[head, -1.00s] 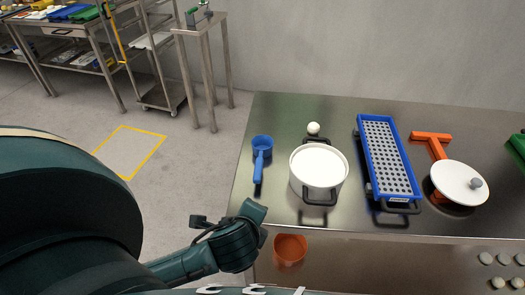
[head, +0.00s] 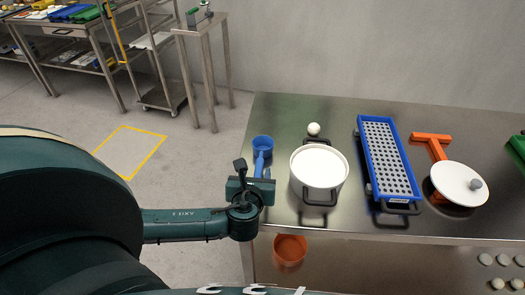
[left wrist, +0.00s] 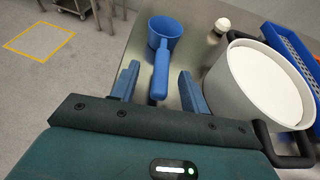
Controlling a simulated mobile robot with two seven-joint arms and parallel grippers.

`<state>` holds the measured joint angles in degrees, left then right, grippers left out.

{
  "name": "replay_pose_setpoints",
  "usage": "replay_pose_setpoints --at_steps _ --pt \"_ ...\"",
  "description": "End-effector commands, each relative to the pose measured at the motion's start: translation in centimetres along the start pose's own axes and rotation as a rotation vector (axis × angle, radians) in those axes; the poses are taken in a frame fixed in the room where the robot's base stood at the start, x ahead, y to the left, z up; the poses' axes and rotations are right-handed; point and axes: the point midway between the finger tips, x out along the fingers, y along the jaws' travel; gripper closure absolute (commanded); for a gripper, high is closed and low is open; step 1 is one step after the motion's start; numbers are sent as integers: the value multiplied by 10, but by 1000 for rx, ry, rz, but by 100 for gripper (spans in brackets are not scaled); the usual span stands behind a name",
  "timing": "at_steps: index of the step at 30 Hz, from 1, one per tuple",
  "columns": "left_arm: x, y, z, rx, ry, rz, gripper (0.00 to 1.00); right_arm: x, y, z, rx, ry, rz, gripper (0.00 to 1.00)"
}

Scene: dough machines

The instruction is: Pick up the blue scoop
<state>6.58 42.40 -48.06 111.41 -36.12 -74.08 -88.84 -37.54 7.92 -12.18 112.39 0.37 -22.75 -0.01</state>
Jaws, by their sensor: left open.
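The blue scoop (head: 262,144) lies on the steel table near its left edge, with its cup toward the back and its handle toward me. In the left wrist view the scoop (left wrist: 163,45) shows with the end of its handle between the fingers. My left gripper (left wrist: 158,82) is open, one blue finger on each side of the handle, and neither finger visibly touches it. In the head view the left gripper (head: 257,174) covers part of the handle. I cannot tell its exact height above the table. My right gripper is not in view.
A white pot (head: 318,170) with black handles stands just right of the scoop, close to the gripper. A white ball-like thing (head: 314,128) sits behind it. A blue perforated tray (head: 388,155) and a white lid (head: 459,184) lie further right. An orange container (head: 290,249) is below the tabletop.

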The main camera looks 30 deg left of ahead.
Motion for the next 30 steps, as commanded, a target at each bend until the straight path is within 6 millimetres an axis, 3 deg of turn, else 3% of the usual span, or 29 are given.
replay_pose_setpoints --at_steps 11,20,30 --pt "47 -4 2 -2 0 1 55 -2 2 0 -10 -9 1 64" --pt "52 -4 0 -2 1 0 55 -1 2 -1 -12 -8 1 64" --pt "52 -4 0 -2 1 0 82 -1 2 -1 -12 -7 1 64"
